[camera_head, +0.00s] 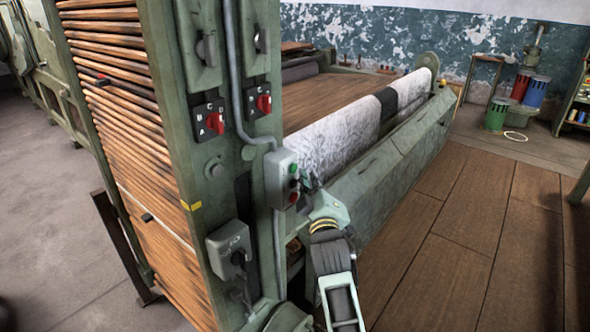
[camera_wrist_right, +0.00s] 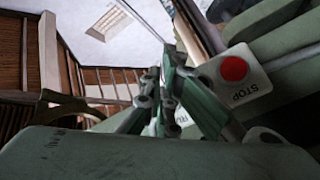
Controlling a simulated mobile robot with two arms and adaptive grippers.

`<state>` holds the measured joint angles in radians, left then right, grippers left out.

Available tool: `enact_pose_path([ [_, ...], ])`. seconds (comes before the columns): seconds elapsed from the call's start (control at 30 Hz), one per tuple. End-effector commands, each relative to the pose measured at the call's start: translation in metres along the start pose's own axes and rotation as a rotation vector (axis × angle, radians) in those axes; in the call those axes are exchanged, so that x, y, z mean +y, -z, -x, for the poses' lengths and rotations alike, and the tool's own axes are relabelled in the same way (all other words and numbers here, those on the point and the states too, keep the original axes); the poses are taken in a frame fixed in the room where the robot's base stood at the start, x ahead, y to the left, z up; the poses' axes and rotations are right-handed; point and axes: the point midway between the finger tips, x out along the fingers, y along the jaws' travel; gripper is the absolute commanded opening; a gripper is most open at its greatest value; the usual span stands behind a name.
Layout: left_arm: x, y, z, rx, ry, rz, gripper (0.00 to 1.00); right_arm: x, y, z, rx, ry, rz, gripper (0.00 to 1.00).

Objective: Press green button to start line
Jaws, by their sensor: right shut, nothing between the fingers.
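The green button (camera_head: 293,168) sits at the top of a small grey control box (camera_head: 278,178) on the machine's corner post. A red button (camera_head: 294,197) is below it on the same box. My right gripper (camera_head: 306,184) is just right of the box, level with its lower half. Its fingers are shut and empty. In the right wrist view the shut fingers (camera_wrist_right: 168,62) point up beside the red button (camera_wrist_right: 233,68), which sits on a pale plate marked STOP. The green button is not visible there. I cannot tell whether the fingertips touch the box. My left gripper is not in view.
Red rotary switches (camera_head: 215,123) (camera_head: 264,103) and a grey switch box (camera_head: 229,247) are on the post left of the control box. A fabric roll (camera_head: 345,132) lies behind my right arm. Wooden floor is open at right; coloured bins (camera_head: 537,91) stand far back.

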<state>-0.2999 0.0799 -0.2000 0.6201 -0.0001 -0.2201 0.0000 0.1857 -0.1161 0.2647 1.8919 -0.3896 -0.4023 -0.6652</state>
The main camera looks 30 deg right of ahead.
Motion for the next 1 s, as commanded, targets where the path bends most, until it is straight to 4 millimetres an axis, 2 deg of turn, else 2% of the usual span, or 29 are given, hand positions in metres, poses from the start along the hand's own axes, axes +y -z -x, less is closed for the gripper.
enact_pose_path([
  [1.0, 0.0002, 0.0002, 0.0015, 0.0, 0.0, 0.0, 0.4, -0.0042, 0.0044, -0.0059, 0.0, 0.0, 0.0, 0.0],
])
